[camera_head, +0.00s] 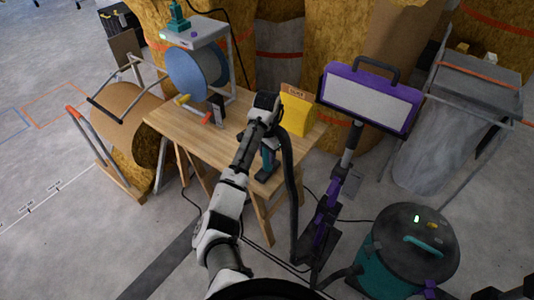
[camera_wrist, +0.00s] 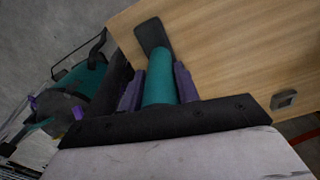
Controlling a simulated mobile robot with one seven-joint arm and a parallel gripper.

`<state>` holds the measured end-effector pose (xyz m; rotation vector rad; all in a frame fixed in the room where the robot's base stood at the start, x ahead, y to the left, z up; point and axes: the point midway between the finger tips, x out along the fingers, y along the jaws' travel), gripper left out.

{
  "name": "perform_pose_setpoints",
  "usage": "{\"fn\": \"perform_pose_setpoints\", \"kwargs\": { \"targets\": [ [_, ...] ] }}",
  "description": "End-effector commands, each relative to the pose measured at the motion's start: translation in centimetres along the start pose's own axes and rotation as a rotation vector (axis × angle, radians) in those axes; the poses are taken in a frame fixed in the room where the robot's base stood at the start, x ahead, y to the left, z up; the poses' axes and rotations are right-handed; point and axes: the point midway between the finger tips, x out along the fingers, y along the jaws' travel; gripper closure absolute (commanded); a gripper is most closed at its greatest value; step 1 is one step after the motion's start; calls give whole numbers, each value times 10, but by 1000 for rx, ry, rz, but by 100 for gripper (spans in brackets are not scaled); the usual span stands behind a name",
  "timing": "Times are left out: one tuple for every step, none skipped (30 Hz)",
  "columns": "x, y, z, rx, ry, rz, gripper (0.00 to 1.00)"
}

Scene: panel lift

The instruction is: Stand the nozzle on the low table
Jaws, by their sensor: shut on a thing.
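The nozzle (camera_head: 266,165) has a teal tube and a dark flat foot. It is roughly upright at the front part of the low wooden table (camera_head: 190,138). My gripper (camera_head: 268,146) is above it, pointing down. In the wrist view my gripper's purple fingers (camera_wrist: 158,88) are shut on both sides of the nozzle's teal tube (camera_wrist: 158,72). The foot shows against the bare wood of the table (camera_wrist: 225,50). I cannot tell whether the foot touches the tabletop. My arm hides part of the table.
A blue reel (camera_head: 190,72) on a metal frame stands at the table's back left. A yellow box (camera_head: 297,117) is at the back right. A purple-framed panel (camera_head: 370,98) stands on a post right of the table. A teal-and-black vacuum (camera_head: 405,250) is on the floor at right.

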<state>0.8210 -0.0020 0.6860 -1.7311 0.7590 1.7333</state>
Motion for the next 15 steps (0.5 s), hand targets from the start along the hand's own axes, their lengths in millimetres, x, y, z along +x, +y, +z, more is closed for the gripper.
{"fn": "perform_pose_setpoints", "kwargs": {
  "targets": [
    [1, 0, 0, 0, 0, 0, 100],
    [2, 0, 0, 0, 0, 0, 100],
    [2, 0, 0, 0, 0, 0, 66],
    [2, 0, 0, 0, 0, 0, 62],
    [2, 0, 0, 0, 0, 0, 58],
    [2, 0, 0, 0, 0, 0, 53],
    [2, 0, 0, 0, 0, 0, 49],
    [2, 0, 0, 0, 0, 0, 47],
    [2, 0, 0, 0, 0, 0, 47],
    [2, 0, 0, 0, 0, 0, 47],
    [2, 0, 0, 0, 0, 0, 47],
    [2, 0, 0, 0, 0, 0, 47],
    [2, 0, 0, 0, 0, 0, 47],
    [2, 0, 0, 0, 0, 0, 47],
    [2, 0, 0, 0, 0, 0, 47]
  ]
}}
